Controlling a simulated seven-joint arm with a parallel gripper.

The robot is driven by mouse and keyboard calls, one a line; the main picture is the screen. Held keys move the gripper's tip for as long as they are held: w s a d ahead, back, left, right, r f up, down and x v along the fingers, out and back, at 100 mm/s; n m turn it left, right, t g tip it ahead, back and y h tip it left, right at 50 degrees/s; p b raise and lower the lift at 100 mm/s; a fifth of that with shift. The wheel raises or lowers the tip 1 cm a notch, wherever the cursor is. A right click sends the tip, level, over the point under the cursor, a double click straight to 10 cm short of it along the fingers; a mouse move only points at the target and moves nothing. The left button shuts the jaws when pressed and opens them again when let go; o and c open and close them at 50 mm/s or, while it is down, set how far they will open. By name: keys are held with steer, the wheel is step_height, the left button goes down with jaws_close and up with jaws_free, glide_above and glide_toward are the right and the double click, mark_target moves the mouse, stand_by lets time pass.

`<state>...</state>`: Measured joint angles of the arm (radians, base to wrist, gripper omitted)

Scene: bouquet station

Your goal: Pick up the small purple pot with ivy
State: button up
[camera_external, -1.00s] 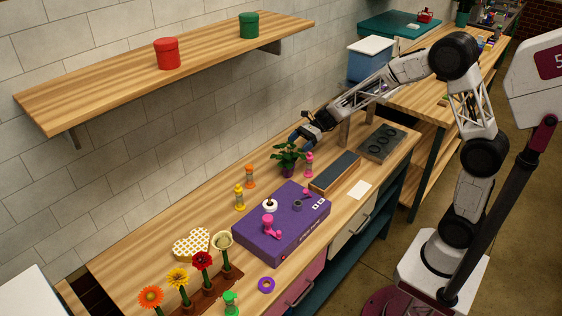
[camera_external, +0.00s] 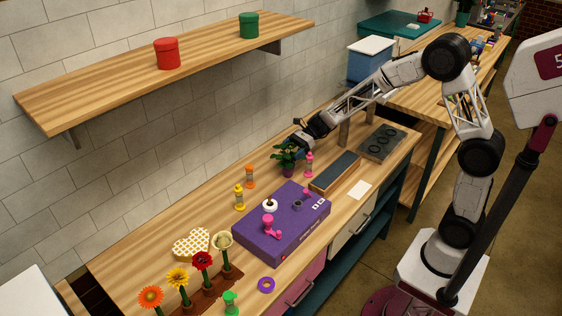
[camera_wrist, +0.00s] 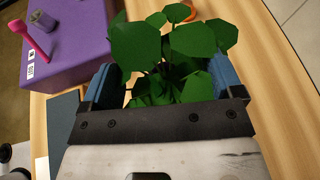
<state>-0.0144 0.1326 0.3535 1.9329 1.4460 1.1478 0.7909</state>
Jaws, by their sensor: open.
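The small purple pot (camera_external: 288,171) with green ivy (camera_external: 284,153) stands upright on the wooden bench, behind the purple box. My gripper (camera_external: 294,145) is at the ivy from the right and above, jaws open. In the wrist view the ivy leaves (camera_wrist: 165,45) fill the space between and beyond the two blue fingers (camera_wrist: 166,88). The pot itself is hidden there by leaves and the gripper body. I cannot tell whether the fingers touch the plant.
A pink bottle (camera_external: 309,165) stands close to the right of the pot. An orange bottle (camera_external: 249,177) and a yellow one (camera_external: 239,197) stand to the left. The purple box (camera_external: 283,232) is in front. Bare bench lies behind the pot.

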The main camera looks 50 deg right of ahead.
steer(key=shift+w+a+f, duration=0.1)
steer(key=shift+a+f, duration=0.15)
steer(key=shift+a, duration=0.3)
jaws_close()
stand_by(0.5)
steer(key=shift+r, duration=0.2)
step_height(320, 180, up, 10)
steer(key=shift+f, duration=0.15)
stand_by(0.5)
stand_by(0.4)
